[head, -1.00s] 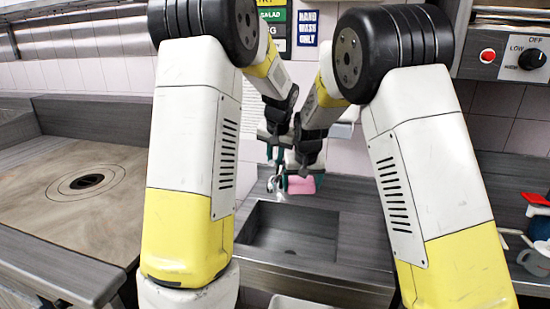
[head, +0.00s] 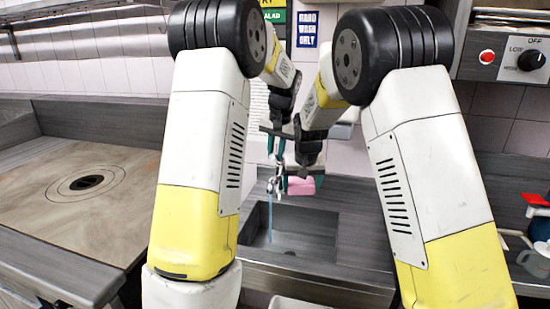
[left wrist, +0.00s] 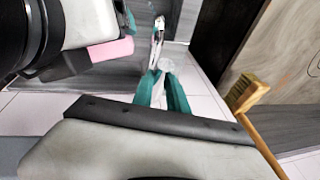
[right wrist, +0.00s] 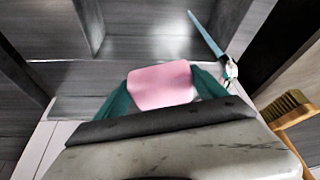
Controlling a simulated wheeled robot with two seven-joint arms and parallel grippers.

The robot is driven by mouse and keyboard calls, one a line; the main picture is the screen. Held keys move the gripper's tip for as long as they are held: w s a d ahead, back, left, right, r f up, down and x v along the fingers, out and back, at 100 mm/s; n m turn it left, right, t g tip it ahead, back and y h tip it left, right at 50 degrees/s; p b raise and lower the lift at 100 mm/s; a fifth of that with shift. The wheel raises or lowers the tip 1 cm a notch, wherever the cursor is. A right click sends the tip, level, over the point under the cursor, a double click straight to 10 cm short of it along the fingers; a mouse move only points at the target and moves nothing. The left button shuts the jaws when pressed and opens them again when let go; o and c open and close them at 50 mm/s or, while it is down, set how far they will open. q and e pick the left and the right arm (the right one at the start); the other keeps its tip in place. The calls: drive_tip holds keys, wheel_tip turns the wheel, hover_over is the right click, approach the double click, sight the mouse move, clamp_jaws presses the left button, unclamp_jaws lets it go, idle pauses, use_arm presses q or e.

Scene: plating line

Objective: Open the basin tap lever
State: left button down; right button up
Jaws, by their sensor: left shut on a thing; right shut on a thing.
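The basin tap (head: 274,185) is a chrome spout over the grey basin (head: 300,222). A blue water stream (head: 270,222) runs down from it, and also shows in the right wrist view (right wrist: 207,35). My left gripper (head: 276,150) is above the tap. In the left wrist view its teal fingers (left wrist: 163,88) are shut on the pale lever (left wrist: 165,66), which they partly hide. My right gripper (head: 298,182), beside the tap on the right, is shut on a pink block (right wrist: 160,84), perhaps a sponge.
My two grippers are close together over the basin. A wooden brush (left wrist: 243,95) is near the tap in the wrist views. A worktop with a round burner plate (head: 87,183) lies at left. A control panel (head: 508,55) and a red-and-blue item (head: 538,205) are at right.

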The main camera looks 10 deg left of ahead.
use_arm(q)
drive_tip(key=shift+w+r+g, duration=1.15)
drive_tip(key=shift+g, duration=0.35)
drive_tip(key=c, duration=1.3)
unclamp_jaws()
drive_tip(key=shift+w+d+r, duration=0.1)
drive_tip(key=shift+d+r, duration=0.25)
drive_tip(key=shift+r, duration=1.6)
drive_tip(key=shift+s+d+r, duration=0.1)
drive_tip(key=shift+d+r, duration=0.2)
drive_tip(key=shift+r, duration=1.7)
drive_tip(key=shift+w+d+r, duration=0.1)
drive_tip(key=shift+d+r, duration=0.25)
drive_tip(key=shift+r, duration=1.6)
